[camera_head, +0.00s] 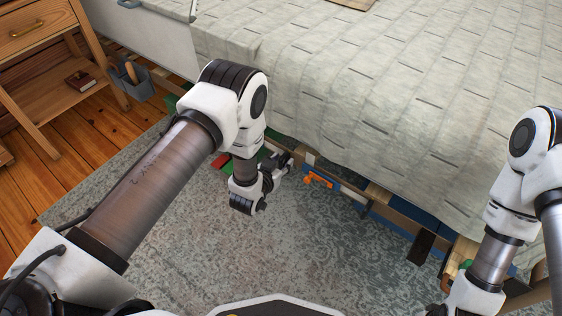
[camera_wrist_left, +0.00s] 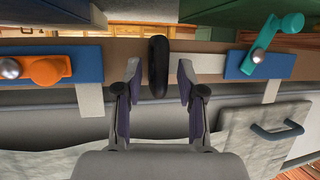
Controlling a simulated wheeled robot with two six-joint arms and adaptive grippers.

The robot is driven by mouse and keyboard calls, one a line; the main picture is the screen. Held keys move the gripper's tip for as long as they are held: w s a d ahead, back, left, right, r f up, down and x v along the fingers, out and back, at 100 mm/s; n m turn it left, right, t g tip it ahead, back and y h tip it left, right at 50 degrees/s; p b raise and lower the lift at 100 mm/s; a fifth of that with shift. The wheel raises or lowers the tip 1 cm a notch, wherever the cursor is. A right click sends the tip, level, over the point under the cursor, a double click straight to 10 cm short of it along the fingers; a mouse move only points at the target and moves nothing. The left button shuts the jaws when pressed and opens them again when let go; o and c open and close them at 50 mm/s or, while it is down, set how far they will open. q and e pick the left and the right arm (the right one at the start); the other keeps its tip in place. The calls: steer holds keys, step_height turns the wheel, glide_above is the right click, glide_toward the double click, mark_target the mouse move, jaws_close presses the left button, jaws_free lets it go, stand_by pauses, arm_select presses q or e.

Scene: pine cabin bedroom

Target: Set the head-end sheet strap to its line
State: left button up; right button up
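In the left wrist view, my left gripper (camera_wrist_left: 158,80) is open, with a finger on either side of a black upright oval piece (camera_wrist_left: 158,66) on the bed's side rail. A gap shows between each fingertip and the piece. A pale band (camera_wrist_left: 209,64) runs along the rail beside it. I cannot tell which part is the sheet strap or its line. In the head view, my left gripper (camera_head: 282,164) is at the bed's lower side, partly hidden by its wrist. My right gripper (camera_head: 437,311) is mostly cut off at the bottom edge.
An orange lever (camera_wrist_left: 48,69) and a teal lever (camera_wrist_left: 272,45) sit on blue plates either side of the black piece. The orange lever (camera_head: 318,180) also shows in the head view. The quilt (camera_head: 370,90) overhangs the rail. The rug (camera_head: 290,245) has bare room.

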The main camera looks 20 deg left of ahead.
arm_select(q)
steer(key=v, duration=1.2)
steer(key=s+a+f+n+g+y+p, duration=0.1)
steer(key=s+a+f+g+p, duration=0.15)
steer(key=s+g, duration=0.7)
steer(key=s+a+f+n+g+y+p, duration=0.1)
steer(key=s+a+f+g, duration=0.25)
steer(key=s, duration=1.15)
step_height(320, 180, up, 39)
steer(key=p, duration=3.7)
steer(key=shift+f+p, duration=0.2)
steer(key=shift+p, duration=0.15)
